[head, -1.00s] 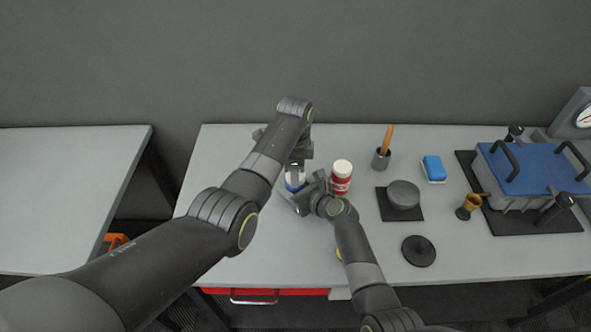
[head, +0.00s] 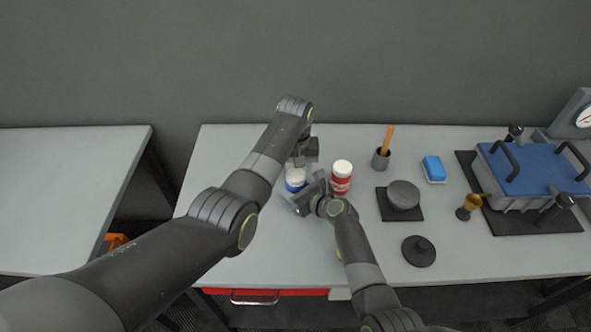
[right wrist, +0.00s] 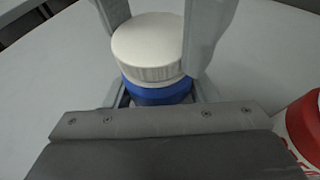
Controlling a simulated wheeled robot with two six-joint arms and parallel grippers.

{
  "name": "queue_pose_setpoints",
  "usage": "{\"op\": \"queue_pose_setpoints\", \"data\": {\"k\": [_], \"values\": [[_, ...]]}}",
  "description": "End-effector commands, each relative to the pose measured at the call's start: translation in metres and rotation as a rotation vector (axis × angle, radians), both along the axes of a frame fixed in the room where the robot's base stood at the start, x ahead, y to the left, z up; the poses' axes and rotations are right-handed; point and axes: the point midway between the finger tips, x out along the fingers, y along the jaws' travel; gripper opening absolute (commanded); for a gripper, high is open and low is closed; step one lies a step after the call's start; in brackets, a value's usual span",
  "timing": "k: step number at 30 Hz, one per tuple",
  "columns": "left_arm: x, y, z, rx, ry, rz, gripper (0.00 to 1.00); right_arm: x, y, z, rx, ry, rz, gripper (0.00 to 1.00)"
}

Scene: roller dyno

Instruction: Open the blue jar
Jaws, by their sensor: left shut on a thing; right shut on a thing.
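The blue jar (head: 293,187) stands upright on the table, with its white lid (head: 296,174) on top. In the right wrist view the blue body (right wrist: 160,93) shows under the ribbed white lid (right wrist: 150,45). My left gripper (head: 300,166) comes from above and is shut on the lid, with one finger on each side of it. My right gripper (head: 298,193) is low at the jar's front right, shut on the blue body. Its palm hides the jar's lower part in the wrist view. I cannot tell whether the lid is loose.
A red jar with a white lid (head: 341,178) stands close to the right of my right gripper. Further right are a dark round weight (head: 403,195), a black knobbed disc (head: 418,251), a cup with an orange handle (head: 381,158) and a blue sponge (head: 434,168).

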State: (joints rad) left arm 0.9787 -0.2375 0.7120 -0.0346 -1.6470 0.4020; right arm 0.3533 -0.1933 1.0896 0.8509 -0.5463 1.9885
Motion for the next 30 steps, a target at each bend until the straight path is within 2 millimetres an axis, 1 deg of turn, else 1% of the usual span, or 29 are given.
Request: {"op": "queue_pose_setpoints", "data": {"k": [3, 12, 18, 21, 30], "values": [[0.0007, 0.0000, 0.0008, -0.001, -0.003, 0.187, 0.20, -0.0007, -0.0002, -0.0013, -0.001, 0.002, 0.001, 0.00], [0.0009, 0.0000, 0.0011, -0.001, -0.003, 0.676, 0.20, -0.0007, -0.0001, -0.0013, -0.001, 0.002, 0.001, 0.00], [0.0009, 0.0001, 0.0013, -0.002, -0.003, 0.949, 0.20, -0.0007, -0.0001, -0.0013, -0.001, 0.002, 0.001, 0.00], [0.0009, 0.0001, 0.0014, -0.002, -0.003, 1.024, 0.20, -0.0007, -0.0001, -0.0013, -0.001, 0.002, 0.001, 0.00], [0.0011, 0.0001, 0.0016, -0.002, -0.004, 1.024, 0.20, -0.0007, -0.0001, -0.0013, 0.000, 0.002, 0.001, 0.00]]}}
